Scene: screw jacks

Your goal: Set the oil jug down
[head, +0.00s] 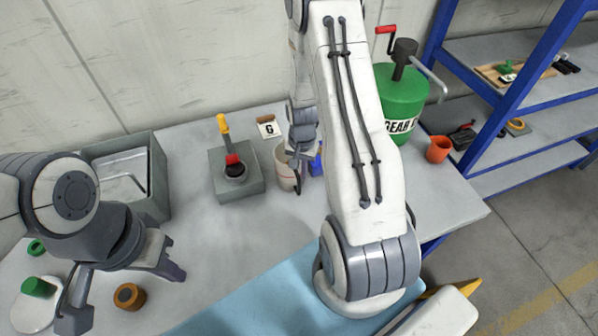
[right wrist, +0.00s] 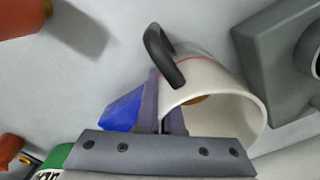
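The oil jug, a cream cup with a red line and dark handle, stands near the middle of the bench in the head view (head: 286,170), partly behind my right gripper (head: 296,163). In the right wrist view the jug (right wrist: 225,98) shows its open mouth, with something orange-brown inside. My right fingers (right wrist: 164,112) are close together at the rim, below the handle, and look shut on the jug's wall. I cannot tell whether its base touches the bench. My left gripper (head: 122,282) is open and empty over the bench at lower left, near a brown ring (head: 128,296).
A grey block (head: 232,185) with a red-and-yellow-handled tool is left of the jug. A "G" card (head: 268,127) lies behind. A blue object (right wrist: 122,112) is close beside the jug. A green oil drum (head: 401,97) and orange cup (head: 438,149) are right; a grey bin (head: 153,205) is left.

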